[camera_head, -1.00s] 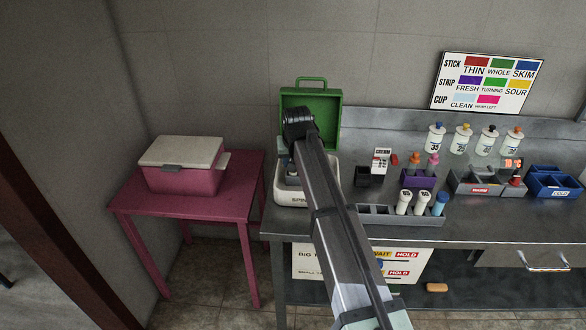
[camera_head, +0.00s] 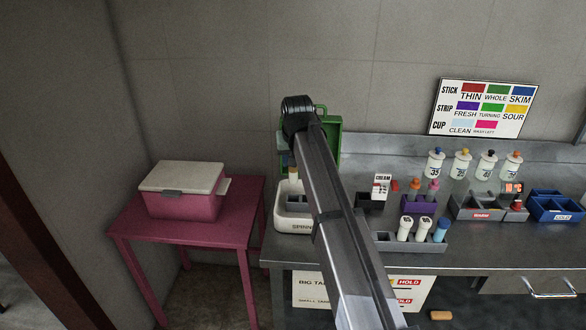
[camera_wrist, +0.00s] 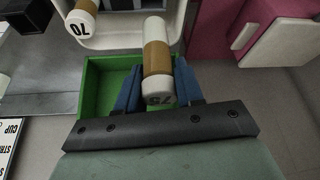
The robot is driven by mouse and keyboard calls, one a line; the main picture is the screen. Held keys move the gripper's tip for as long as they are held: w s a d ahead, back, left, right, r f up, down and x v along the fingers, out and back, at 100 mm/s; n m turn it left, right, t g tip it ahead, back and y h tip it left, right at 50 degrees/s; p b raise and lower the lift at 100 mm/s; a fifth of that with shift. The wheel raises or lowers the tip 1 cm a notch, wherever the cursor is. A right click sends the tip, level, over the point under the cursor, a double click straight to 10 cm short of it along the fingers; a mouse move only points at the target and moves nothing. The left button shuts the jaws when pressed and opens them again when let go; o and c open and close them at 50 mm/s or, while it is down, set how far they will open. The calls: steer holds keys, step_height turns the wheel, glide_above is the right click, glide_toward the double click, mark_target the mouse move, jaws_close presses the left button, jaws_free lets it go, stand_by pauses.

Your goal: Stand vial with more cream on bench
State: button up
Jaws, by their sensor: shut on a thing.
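My gripper (camera_wrist: 160,92), with blue fingers, is shut on a vial (camera_wrist: 157,58) with white ends and a tan-brown middle; black figures mark its near end. The same vial shows in the head view (camera_head: 293,178), hanging upright below my gripper, above the white spinner (camera_head: 294,226) with its open green lid (camera_head: 330,130). A second similar vial (camera_wrist: 82,20) is at the spinner in the wrist view, apart from the held one. I cannot tell which holds more cream. The steel bench (camera_head: 375,262) carries the spinner at its left end.
A grey rack (camera_head: 440,246) with several tubes stands right of the spinner. Behind it are a cream card (camera_head: 382,186) and a purple holder (camera_head: 419,206). A pink table (camera_head: 240,228) with a pink cooler (camera_head: 183,202) stands left. Bare bench lies in front of the rack.

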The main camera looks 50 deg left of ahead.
steer(key=shift+r, duration=3.05)
steer(key=w+d+f+m, duration=0.1)
steer(key=w+d+f, duration=0.2)
steer(key=w+d, duration=1)
steer(key=w+d+f+m+t+h, duration=0.2)
steer(key=w+d, duration=0.5)
steer(key=d, duration=1.2)
steer(key=w+d+f+m+g+y, duration=0.1)
steer(key=w+d+f, duration=0.3)
steer(key=w+d, duration=0.85)
steer(key=shift+s+d+f, duration=0.45)
steer(key=shift+s+f, duration=0.05)
steer(key=shift+f, duration=0.95)
steer(key=shift+s+d+f, duration=0.45)
steer(key=shift+d+f, duration=0.05)
steer(key=shift+f, duration=1)
steer(key=shift+s+d+f, duration=0.45)
steer(key=shift+s+f, duration=0.05)
steer(key=shift+f, duration=0.95)
steer(key=shift+f, duration=0.1)
steer(key=o, duration=1.1)
steer(key=shift+c, duration=0.2)
